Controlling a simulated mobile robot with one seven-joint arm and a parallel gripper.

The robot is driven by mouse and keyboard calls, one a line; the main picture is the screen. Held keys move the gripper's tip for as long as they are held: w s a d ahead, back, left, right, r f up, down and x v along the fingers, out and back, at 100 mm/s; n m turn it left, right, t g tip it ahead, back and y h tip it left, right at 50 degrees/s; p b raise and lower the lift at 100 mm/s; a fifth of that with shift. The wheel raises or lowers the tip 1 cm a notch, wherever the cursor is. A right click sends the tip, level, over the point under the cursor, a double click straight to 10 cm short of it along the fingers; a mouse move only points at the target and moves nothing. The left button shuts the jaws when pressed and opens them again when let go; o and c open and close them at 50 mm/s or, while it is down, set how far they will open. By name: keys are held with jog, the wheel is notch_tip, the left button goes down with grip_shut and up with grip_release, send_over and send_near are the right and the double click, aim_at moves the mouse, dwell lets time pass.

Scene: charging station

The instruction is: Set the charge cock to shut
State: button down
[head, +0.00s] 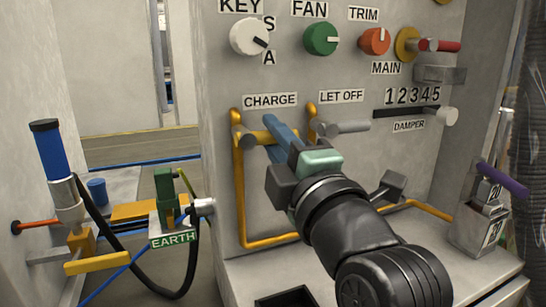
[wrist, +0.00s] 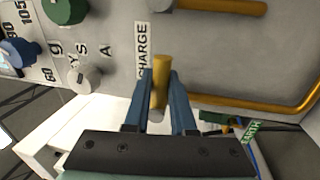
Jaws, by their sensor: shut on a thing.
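The charge cock (head: 258,136) sits on the grey panel below the CHARGE label (head: 270,101), at the top of a yellow pipe. Its yellow handle runs roughly level to the right from a grey hub. My gripper (head: 272,128) reaches in from the lower right, and its blue fingers hide the handle's far end. In the wrist view the yellow handle (wrist: 161,85) lies between the two blue fingers (wrist: 161,100). My gripper is shut on it.
The LET OFF cock (head: 345,127) is close to the right of my gripper. Knobs (head: 320,39) and a damper slider (head: 447,116) are above and to the right. A yellow pipe (head: 240,200) runs down the panel. The EARTH clamp stand (head: 170,220) is at the left.

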jog(key=shift+r+n, duration=0.15)
jog(key=shift+n, duration=0.25)
jog(key=c, duration=0.8)
grip_release()
jog(key=shift+o, duration=0.2)
jog(key=v, duration=1.3)
jog(key=shift+p, duration=0.4)
